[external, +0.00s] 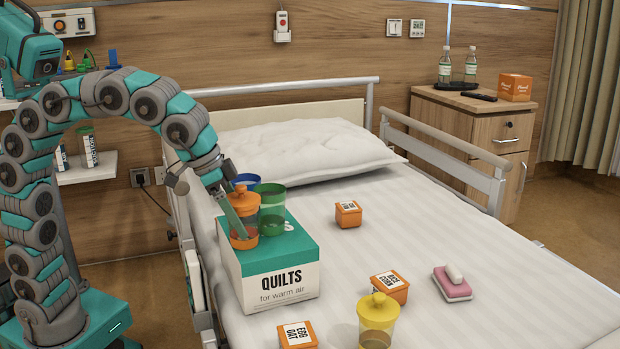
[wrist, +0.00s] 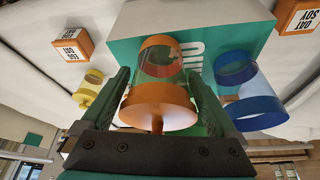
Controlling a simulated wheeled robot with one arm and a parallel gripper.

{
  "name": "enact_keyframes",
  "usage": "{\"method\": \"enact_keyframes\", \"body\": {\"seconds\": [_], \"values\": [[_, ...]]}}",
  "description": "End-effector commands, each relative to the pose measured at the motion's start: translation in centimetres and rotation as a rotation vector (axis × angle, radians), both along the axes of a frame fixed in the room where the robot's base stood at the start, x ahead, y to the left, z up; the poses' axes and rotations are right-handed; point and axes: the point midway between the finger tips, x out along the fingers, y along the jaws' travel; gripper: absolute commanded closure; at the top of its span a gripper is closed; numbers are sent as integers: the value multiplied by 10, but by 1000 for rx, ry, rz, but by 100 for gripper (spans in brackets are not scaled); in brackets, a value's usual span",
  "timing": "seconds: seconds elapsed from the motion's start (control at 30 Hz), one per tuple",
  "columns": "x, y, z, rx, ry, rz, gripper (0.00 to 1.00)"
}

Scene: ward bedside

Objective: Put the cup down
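My gripper (external: 240,216) is at the top of the "QUILTS" box (external: 285,285), with its fingers around an orange lidded see-through cup (external: 244,236). In the wrist view the fingers (wrist: 160,100) lie close against both sides of this cup (wrist: 158,82), lid toward the camera. The cup is upright; its base is at the box's top, and I cannot tell whether it bears on it. A green cup (external: 272,210) stands right beside it. A blue cup (external: 247,181) is behind, mostly hidden; a blue cup also shows in the wrist view (wrist: 245,92). A yellow lidded cup (external: 376,322) stands on the bed.
Orange food boxes lie on the bed, one near the pillow (external: 348,214), one in the middle (external: 390,287), one at the front (external: 297,336). A pink block with a white piece (external: 455,287) is to the right. The bed's far right is clear. Bed rails flank the mattress.

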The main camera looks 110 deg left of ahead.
Motion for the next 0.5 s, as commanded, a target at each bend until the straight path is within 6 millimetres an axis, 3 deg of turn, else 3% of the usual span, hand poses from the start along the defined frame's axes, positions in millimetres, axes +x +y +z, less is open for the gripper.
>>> {"method": "enact_keyframes", "body": {"seconds": [0.3, 0.5], "values": [[0, 0, 3, 0, 0, 0, 0], [-6, -4, 23, 0, -2, 0, 0]]}}
